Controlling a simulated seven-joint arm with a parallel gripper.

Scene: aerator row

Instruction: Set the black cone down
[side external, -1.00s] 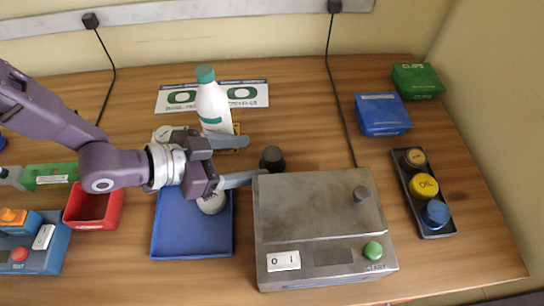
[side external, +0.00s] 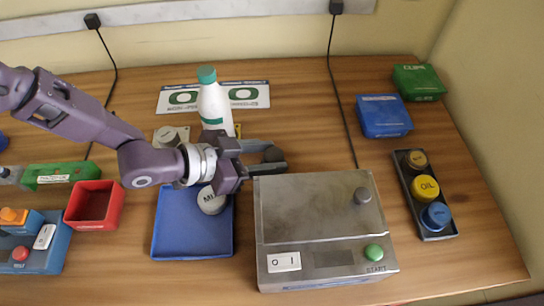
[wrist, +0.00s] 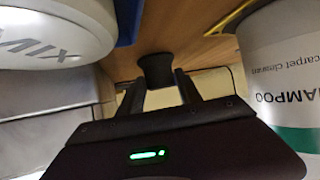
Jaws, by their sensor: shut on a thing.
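The black cone (side external: 273,154) is between the fingers of my gripper (side external: 277,159), behind the left part of the steel scale. My gripper is shut on it. In the wrist view the cone (wrist: 155,68) is a dark tapered piece at the tips of the two fingers (wrist: 160,88), looking upright over the wooden surface. Its base is partly hidden by the fingers in the side view, and I cannot tell whether it touches the table.
A white bottle with a green cap (side external: 214,103) stands close to my gripper. A round white lidded piece (side external: 211,201) sits in the blue tray (side external: 192,246). The steel scale (side external: 312,215) is just in front. Bare table (side external: 318,135) lies to the right behind it.

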